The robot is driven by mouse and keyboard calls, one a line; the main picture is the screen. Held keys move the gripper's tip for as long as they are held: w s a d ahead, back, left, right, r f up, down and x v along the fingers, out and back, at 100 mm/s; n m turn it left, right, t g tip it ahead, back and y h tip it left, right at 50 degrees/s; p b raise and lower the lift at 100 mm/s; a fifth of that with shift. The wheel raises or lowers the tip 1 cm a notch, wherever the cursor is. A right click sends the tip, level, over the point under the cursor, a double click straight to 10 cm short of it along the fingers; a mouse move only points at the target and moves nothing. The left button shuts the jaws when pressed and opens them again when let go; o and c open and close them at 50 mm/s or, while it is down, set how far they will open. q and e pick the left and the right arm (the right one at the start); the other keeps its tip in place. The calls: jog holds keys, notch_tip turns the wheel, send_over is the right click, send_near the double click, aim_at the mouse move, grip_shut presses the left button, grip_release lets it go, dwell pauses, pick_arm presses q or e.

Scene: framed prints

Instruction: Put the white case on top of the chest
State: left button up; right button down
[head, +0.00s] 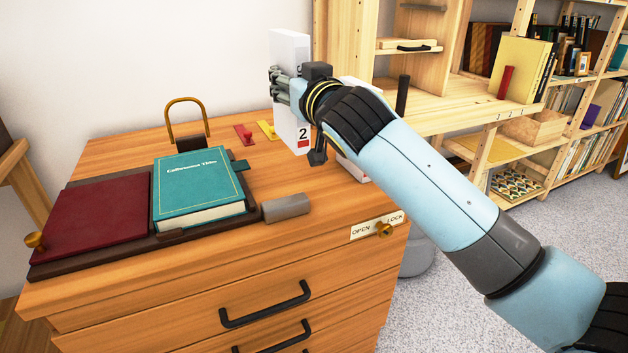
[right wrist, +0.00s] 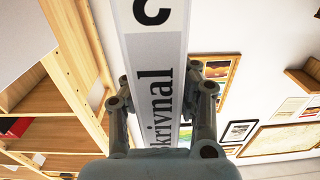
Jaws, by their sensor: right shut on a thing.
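The white case (head: 291,48) is a tall, narrow upright box with a "2" and a small red mark low on its spine. My right gripper (head: 283,90) is shut around its middle. In the right wrist view the white case (right wrist: 157,60) runs between the two fingers and shows the lettering "krivnal". The wooden chest (head: 215,258) has drawers with black handles. The case's lower end is over the back right of the chest top; I cannot tell whether it touches. My left gripper is not in view.
A teal book (head: 198,185) and a dark red cover (head: 97,217) lie on a dark tray on the chest. A grey cylinder (head: 286,208) and a padlock-like object (head: 187,125) are nearby. Another white object (head: 352,166) is partly hidden behind my arm. Shelves (head: 470,105) stand behind.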

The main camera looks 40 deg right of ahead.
aim_at(293, 132)
jog(key=f+b, duration=0.1)
jog(key=f, duration=0.3)
jog(key=f+b, duration=0.2)
jog(key=f, duration=0.2)
jog(key=shift+d+f, duration=0.2)
jog(key=shift+f, duration=0.05)
jog(key=shift+f+b, duration=0.45)
jog(key=shift+f, duration=0.25)
jog(key=shift+r, duration=0.15)
jog(key=shift+f, duration=0.2)
jog(key=c, duration=1.3)
grip_release()
jog(key=shift+c, duration=0.2)
jog(key=o, duration=0.3)
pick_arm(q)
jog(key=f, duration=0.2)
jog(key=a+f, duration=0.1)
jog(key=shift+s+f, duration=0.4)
